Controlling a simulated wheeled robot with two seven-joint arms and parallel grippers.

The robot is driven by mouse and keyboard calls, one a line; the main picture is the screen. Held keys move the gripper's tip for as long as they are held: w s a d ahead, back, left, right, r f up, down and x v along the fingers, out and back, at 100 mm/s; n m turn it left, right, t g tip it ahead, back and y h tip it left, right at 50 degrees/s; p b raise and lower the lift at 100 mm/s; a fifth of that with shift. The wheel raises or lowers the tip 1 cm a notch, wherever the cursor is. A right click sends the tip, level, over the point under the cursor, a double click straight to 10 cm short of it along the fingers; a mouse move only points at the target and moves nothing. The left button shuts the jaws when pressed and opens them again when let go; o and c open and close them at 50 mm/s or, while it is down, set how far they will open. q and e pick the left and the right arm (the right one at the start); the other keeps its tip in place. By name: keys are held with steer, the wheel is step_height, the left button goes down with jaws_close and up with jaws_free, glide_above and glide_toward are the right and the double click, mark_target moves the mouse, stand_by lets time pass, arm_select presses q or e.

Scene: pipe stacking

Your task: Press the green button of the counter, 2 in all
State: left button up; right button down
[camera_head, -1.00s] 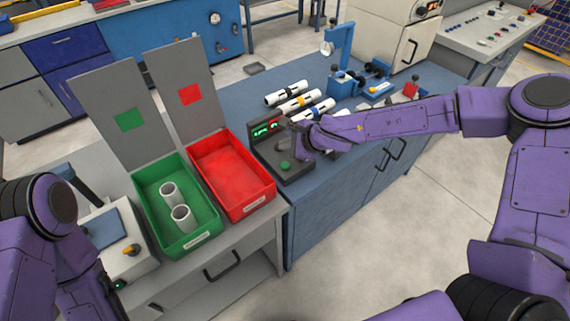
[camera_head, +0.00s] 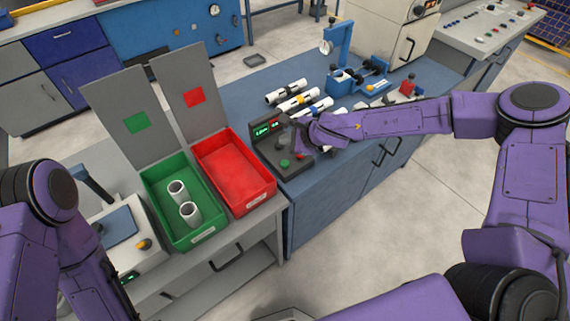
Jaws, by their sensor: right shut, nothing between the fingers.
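The counter (camera_head: 269,152) is a dark grey box with a lit display (camera_head: 266,130), too small to read surely. It stands on the blue bench, right of the red bin. Its green button (camera_head: 284,163) shows on its sloped front, with a small red button (camera_head: 301,156) to the right. My right gripper (camera_head: 297,146) reaches in from the right, over the counter's right part. It is shut and empty, close behind the green button; I cannot tell whether it touches the counter. My left arm shows at the left edge; its gripper is out of view.
Several pipes (camera_head: 296,101) lie behind the counter. A blue fixture (camera_head: 344,79) stands farther back. The floor at right is clear.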

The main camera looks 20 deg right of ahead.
steer(key=b, duration=0.6)
glide_above(287, 165)
step_height(287, 165, down, 7)
steer(key=shift+w+r, duration=0.1)
steer(key=shift+f, duration=0.4)
steer(key=shift+f, duration=0.1)
stand_by(1.0)
steer(key=shift+f+b, duration=0.3)
steer(key=shift+b, duration=0.05)
steer(key=shift+f+b, duration=0.4)
steer(key=shift+f, duration=0.05)
stand_by(0.5)
steer(key=shift+r+p, duration=0.85)
